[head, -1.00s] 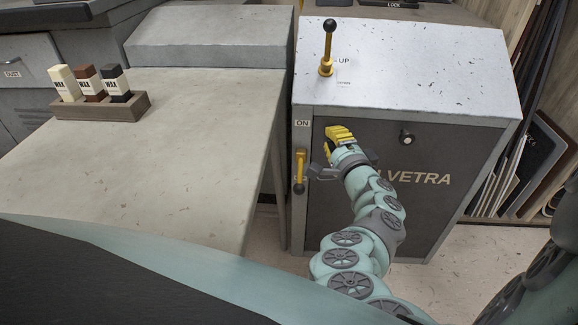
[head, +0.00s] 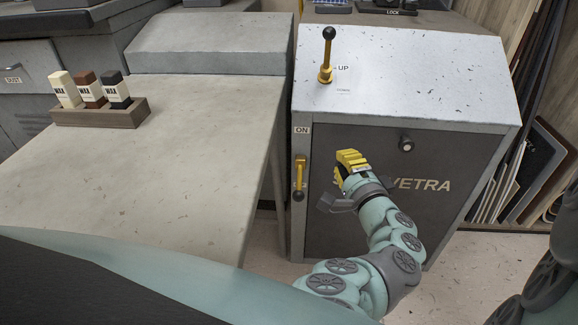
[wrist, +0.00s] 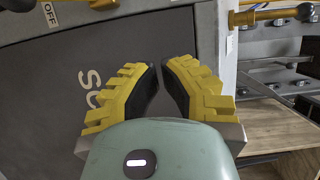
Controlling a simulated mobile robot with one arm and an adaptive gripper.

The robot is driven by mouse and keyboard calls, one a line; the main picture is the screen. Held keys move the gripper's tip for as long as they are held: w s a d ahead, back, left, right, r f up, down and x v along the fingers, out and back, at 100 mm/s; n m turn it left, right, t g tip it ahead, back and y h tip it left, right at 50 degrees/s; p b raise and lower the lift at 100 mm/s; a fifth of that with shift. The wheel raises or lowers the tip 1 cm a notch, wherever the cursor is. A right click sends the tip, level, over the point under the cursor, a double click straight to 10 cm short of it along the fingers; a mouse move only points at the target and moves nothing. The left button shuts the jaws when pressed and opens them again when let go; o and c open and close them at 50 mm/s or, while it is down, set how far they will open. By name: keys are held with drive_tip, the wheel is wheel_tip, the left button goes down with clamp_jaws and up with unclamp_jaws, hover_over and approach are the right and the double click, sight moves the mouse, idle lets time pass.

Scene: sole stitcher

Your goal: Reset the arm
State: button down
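My gripper (head: 345,165) has yellow ridged fingers and is in front of the dark front panel of the grey machine (head: 325,228), right of the yellow lever (head: 299,175) below the ON label. The lever hangs with its black ball at the bottom, and the gripper is apart from it. In the wrist view my gripper (wrist: 161,72) shows its two fingers with black pads, a narrow gap between the tips and nothing held. My arm (head: 392,238) reaches up from the lower right of the head view.
A second lever (head: 326,58) stands upright on the machine's top by an UP label. A grey table (head: 190,165) to the left bears a wooden holder (head: 105,117) with three wax blocks. Dark panels (head: 520,175) lean at the right. Floor shows below the machine.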

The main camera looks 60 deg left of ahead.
drive_tip(key=shift+s+d, duration=0.35)
drive_tip(key=shift+d, duration=0.3)
